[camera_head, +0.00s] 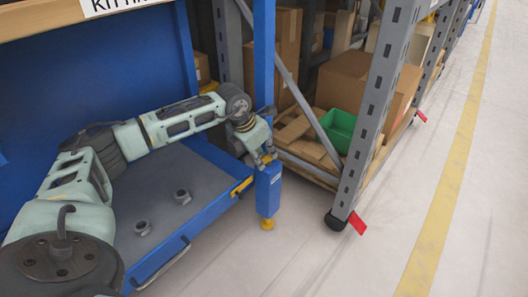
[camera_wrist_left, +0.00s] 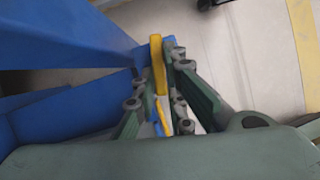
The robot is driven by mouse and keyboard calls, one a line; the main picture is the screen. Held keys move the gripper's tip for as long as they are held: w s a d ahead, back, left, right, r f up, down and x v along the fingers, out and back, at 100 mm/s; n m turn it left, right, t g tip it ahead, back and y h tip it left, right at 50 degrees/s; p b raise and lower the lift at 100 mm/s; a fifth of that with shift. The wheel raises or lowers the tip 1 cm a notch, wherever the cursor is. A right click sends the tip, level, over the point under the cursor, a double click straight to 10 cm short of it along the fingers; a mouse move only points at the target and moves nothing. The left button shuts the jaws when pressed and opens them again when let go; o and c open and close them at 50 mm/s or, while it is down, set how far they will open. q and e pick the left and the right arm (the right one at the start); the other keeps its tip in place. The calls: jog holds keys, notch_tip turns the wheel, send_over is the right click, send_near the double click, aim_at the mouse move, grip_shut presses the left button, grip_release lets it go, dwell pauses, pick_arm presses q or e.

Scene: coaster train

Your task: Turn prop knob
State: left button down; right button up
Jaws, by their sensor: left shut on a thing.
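A blue upright post (camera_head: 268,192) stands at the front right corner of the blue workstation, with a yellow foot on the floor. My left gripper (camera_head: 265,160) reaches it from the left, at the post's upper part. In the left wrist view, the gripper's fingers (camera_wrist_left: 158,98) are closed around a narrow yellow piece, which looks like the prop knob (camera_wrist_left: 157,62). The knob is mostly hidden by the fingers in the head view, so its turn angle cannot be told. My right gripper is not in view.
A blue drawer tray (camera_head: 165,245) with two grey nut-like parts (camera_head: 182,196) lies below my left arm. A grey shelving rack (camera_head: 372,105) with cardboard boxes and a green bin (camera_head: 337,128) stands right of the post. The floor further right is clear.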

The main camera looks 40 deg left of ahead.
pick_arm(q)
jog(key=shift+m, duration=0.3)
jog(key=c, duration=1.8)
grip_release()
jog(key=v, duration=1.2)
jog(key=shift+a, duration=0.1)
